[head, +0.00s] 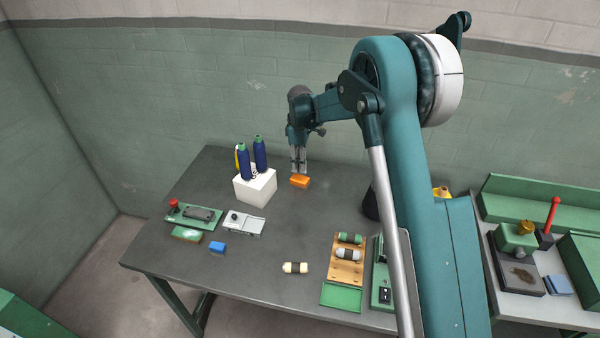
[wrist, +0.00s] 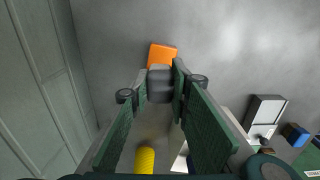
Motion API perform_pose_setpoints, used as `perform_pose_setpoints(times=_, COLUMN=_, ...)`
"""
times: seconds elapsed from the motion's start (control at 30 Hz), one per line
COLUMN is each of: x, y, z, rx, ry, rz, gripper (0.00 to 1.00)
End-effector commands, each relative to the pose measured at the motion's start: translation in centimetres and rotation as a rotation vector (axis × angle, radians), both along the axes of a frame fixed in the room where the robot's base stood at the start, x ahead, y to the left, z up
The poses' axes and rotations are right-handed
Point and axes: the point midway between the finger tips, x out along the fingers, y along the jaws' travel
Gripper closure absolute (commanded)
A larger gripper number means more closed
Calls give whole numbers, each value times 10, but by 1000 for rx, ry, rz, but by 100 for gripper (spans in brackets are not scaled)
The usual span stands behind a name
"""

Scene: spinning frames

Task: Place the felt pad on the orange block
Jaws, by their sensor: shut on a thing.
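The orange block (head: 300,182) lies on the dark table towards its back edge, just below my gripper (head: 299,166). In the wrist view the orange block (wrist: 162,54) shows just past the fingertips, partly covered. My gripper (wrist: 160,84) is shut on a small dark grey piece (wrist: 160,88), which looks like the felt pad. The piece overlaps the near part of the block in this view; I cannot tell whether they touch. In the head view the pad cannot be made out between the fingers.
A white box (head: 253,190) with two blue bottles stands left of the block. A white device (head: 244,222), a small blue block (head: 217,248) and a banded cream cylinder (head: 296,268) lie nearer the front. An orange-brown rack (head: 345,271) stands front right. The table centre is clear.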

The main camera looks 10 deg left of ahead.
Motion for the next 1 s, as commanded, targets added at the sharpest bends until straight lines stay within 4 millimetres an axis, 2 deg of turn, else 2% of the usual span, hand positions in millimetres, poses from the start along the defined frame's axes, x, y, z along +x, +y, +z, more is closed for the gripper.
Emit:
perform_pose_setpoints(times=0.47, x=0, y=0, z=-8, rx=0, ry=0, rz=0, gripper=91)
perform_pose_setpoints(times=0.8, x=0, y=0, z=-39, rx=0, ry=0, rz=0, gripper=91)
perform_pose_setpoints(times=1.0, x=0, y=0, z=-44, rx=0, ry=0, rz=0, gripper=91)
